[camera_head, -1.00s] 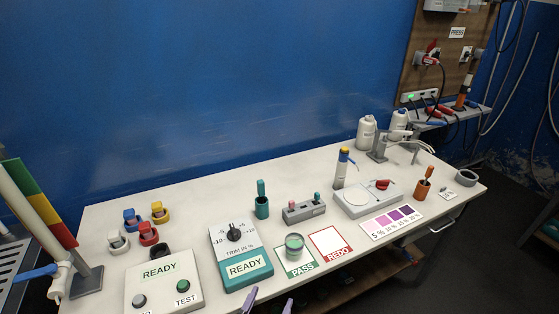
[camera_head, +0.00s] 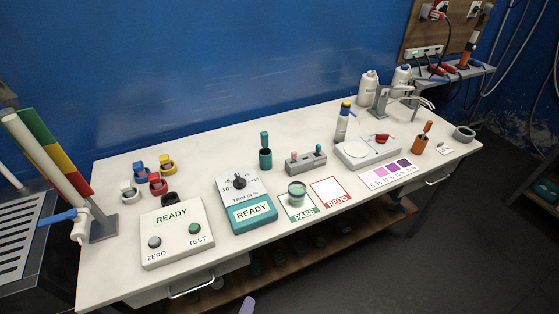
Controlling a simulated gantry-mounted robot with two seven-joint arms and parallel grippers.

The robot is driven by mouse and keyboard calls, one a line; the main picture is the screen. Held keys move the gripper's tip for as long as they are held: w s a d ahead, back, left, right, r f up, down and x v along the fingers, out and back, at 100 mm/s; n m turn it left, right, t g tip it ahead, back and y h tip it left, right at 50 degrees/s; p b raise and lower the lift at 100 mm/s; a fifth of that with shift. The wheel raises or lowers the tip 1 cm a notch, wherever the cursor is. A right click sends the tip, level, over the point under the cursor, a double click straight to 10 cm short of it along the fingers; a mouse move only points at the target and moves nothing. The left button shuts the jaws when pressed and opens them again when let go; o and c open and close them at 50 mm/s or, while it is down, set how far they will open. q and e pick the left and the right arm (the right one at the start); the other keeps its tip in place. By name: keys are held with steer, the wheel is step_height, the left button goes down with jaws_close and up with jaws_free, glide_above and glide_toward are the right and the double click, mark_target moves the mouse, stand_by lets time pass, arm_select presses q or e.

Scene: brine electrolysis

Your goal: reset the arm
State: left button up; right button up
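A purple fingertip (camera_head: 247,306), which looks like part of my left gripper, shows at the bottom edge of the head view, in front of the table and apart from everything on it. The rest of that gripper is out of frame, so its opening is hidden. My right gripper is not in view.
The white table (camera_head: 110,262) holds a READY box with ZERO and TEST buttons (camera_head: 177,232), a teal trim dial unit (camera_head: 252,213), a scale (camera_head: 367,151) and several coloured clamps (camera_head: 156,185). A drawer handle (camera_head: 192,289) sticks out at the front.

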arm_select(q)
steer(key=s+a+r+n+g+y, duration=0.25)
steer(key=s+a+n+g, duration=0.75)
steer(key=n, duration=1.4)
steer(key=s+a+r+t+p, duration=0.1)
steer(key=s+r+t+p, duration=0.1)
steer(key=r+p, duration=3)
steer(key=shift+s+r, duration=0.3)
steer(key=shift+s, duration=0.25)
steer(key=shift+h, duration=0.25)
